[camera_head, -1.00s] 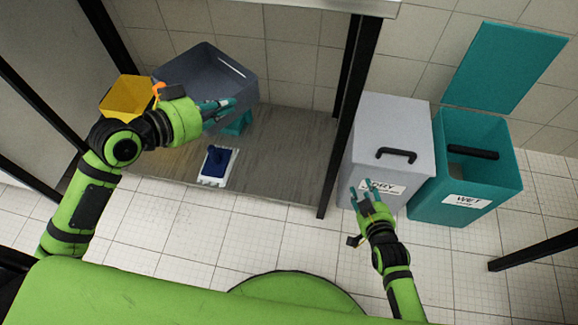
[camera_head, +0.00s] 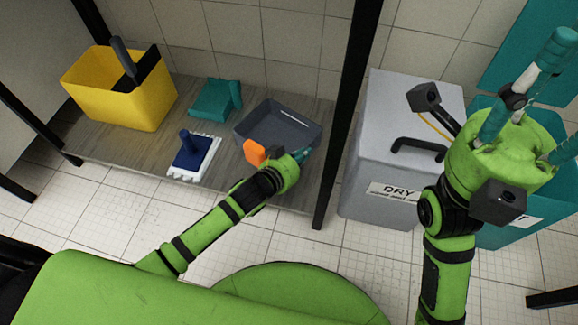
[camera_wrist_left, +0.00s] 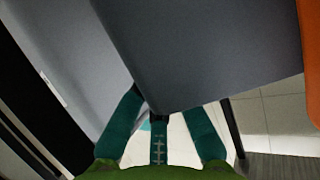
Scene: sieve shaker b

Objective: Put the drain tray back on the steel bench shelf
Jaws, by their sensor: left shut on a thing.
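The drain tray (camera_head: 278,125) is a blue-grey open box at the right end of the wood-look shelf (camera_head: 120,152), in the head view. My left gripper (camera_head: 304,156) is shut on the tray's near right corner. In the left wrist view, the tray's grey wall (camera_wrist_left: 215,50) runs between the teal fingers (camera_wrist_left: 160,130). The tray looks roughly level and low over the shelf; I cannot tell whether its base touches. My right gripper (camera_head: 525,95) is large in front of the bins, fingers spread and empty.
A yellow bin (camera_head: 115,98), a teal item (camera_head: 212,98) and a blue-and-white brush (camera_head: 193,158) are on the shelf left of the tray. A black post (camera_head: 345,115) stands just right of it. A grey DRY bin (camera_head: 385,120) stands beyond the post.

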